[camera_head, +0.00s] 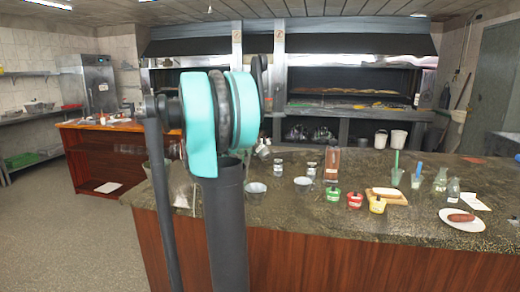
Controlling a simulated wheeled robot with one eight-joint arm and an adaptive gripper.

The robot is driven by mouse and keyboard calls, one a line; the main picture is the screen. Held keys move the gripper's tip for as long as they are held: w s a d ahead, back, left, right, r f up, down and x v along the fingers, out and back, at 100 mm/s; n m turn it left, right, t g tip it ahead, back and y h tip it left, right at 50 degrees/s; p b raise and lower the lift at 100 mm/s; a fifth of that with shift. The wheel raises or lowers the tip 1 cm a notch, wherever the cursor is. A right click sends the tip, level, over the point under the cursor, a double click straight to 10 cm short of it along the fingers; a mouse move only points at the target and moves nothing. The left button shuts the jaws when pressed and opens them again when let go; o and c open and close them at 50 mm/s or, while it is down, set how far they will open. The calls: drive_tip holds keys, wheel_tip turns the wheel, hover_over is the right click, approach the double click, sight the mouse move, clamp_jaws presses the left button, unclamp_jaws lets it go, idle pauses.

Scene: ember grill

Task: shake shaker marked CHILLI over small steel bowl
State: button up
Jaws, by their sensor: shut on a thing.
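My gripper (266,141) shows only as a small part at the right edge of my arm; the arm hides most of it. It is shut on a small pale shaker (262,151), which looks tilted and is held above the counter. Its marking is too small to read. A small steel bowl (256,188) stands on the counter below the shaker, just right of my arm. Another small bowl (303,184) stands further right. Two other shakers stand upright behind them, one at the left (278,168) and one at the right (311,170). Their labels are unreadable.
The stone counter (400,222) holds a brown bottle (332,165), green (333,194), red (355,200) and yellow (377,205) tubs, a board (387,194), glasses, and a white plate (450,222) with a sausage. The front strip of the counter is clear.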

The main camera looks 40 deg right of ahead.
drive_tip(key=m, duration=0.1)
drive_tip(key=m+t, duration=0.1)
drive_tip(key=m, duration=0.1)
drive_tip(key=m+t+y, duration=0.1)
drive_tip(key=shift+r+m, duration=0.3)
drive_tip(key=shift+m+t, duration=0.3)
drive_tip(key=m+t, duration=0.2)
drive_tip(key=m, duration=0.1)
drive_tip(key=shift+r+y, duration=0.3)
drive_tip(key=shift+y, duration=0.1)
drive_tip(key=shift+d, duration=0.1)
